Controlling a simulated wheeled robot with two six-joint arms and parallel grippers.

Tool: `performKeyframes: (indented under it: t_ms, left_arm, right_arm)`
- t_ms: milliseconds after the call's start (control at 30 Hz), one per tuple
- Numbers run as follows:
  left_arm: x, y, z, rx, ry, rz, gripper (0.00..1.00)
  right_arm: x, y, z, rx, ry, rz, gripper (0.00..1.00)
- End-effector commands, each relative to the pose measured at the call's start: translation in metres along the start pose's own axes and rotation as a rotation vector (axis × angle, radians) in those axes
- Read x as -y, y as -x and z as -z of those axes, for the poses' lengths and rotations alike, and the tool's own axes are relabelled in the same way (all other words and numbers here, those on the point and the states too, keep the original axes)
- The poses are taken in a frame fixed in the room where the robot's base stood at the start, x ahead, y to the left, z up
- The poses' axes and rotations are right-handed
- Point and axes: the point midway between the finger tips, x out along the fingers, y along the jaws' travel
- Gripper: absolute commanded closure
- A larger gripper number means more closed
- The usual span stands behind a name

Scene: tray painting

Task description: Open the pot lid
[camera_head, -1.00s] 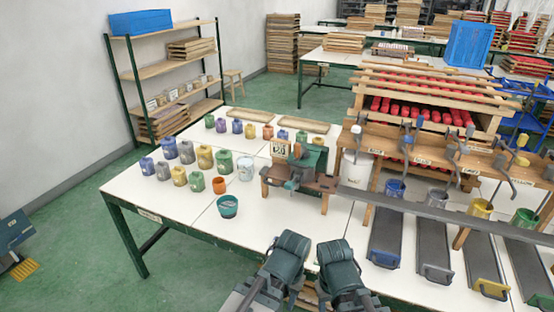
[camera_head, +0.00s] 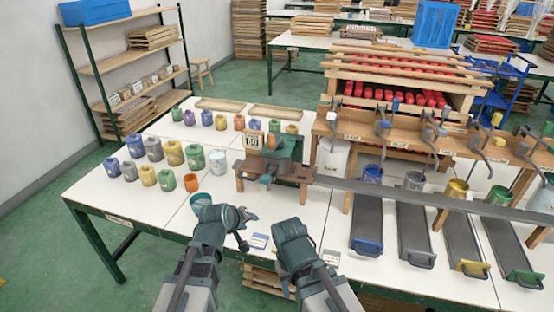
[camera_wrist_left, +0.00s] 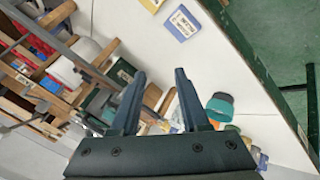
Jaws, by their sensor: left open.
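Several small coloured pots stand in rows on the white table, among them a yellow one (camera_head: 174,153), a green one (camera_head: 195,158) and a pale blue one (camera_head: 217,162). At this size I cannot tell their lids apart from their bodies.
A wooden stand with a green device (camera_head: 283,156) is ahead of the grippers. A white bucket (camera_head: 333,160) stands right of it. Sloped dark trays (camera_head: 367,222) fill the right side. The shelf (camera_head: 120,73) is at the left.

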Motion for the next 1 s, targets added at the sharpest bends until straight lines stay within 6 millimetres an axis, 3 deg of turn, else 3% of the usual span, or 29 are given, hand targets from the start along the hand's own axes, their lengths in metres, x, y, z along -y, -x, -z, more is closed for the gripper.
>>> performKeyframes:
  t_ms: [100, 200, 300, 433, 667, 833, 1000]
  left_arm:
    - [-0.05, -0.002, 0.025, -0.119, 0.206, -0.179, 0.55]
    - [-0.087, 0.005, 0.047, -0.199, 0.395, -0.34, 0.55]
    - [-0.111, 0.015, 0.063, -0.247, 0.542, -0.465, 0.55]
    - [-0.126, 0.024, 0.075, -0.279, 0.657, -0.562, 0.55]
    - [-0.131, 0.026, 0.08, -0.289, 0.698, -0.597, 0.55]
    - [-0.138, 0.011, 0.088, -0.288, 0.696, -0.595, 0.55]
    - [-0.152, -0.018, 0.104, -0.288, 0.694, -0.594, 0.55]
  right_arm:
    - [0.0, 0.0, 0.0, 0.0, 0.0, 0.0, 0.5]
    - [0.0, 0.0, 0.0, 0.0, 0.0, 0.0, 0.5]
    - [0.0, 0.0, 0.0, 0.0, 0.0, 0.0, 0.5]
    - [0.0, 0.0, 0.0, 0.0, 0.0, 0.0, 0.5]
    - [0.0, -0.001, 0.0, 0.0, 0.0, 0.0, 0.5]
    - [0.001, -0.005, 0.0, 0.0, 0.0, 0.0, 0.5]
    - [0.001, -0.013, 0.001, 0.0, 0.0, 0.0, 0.5]
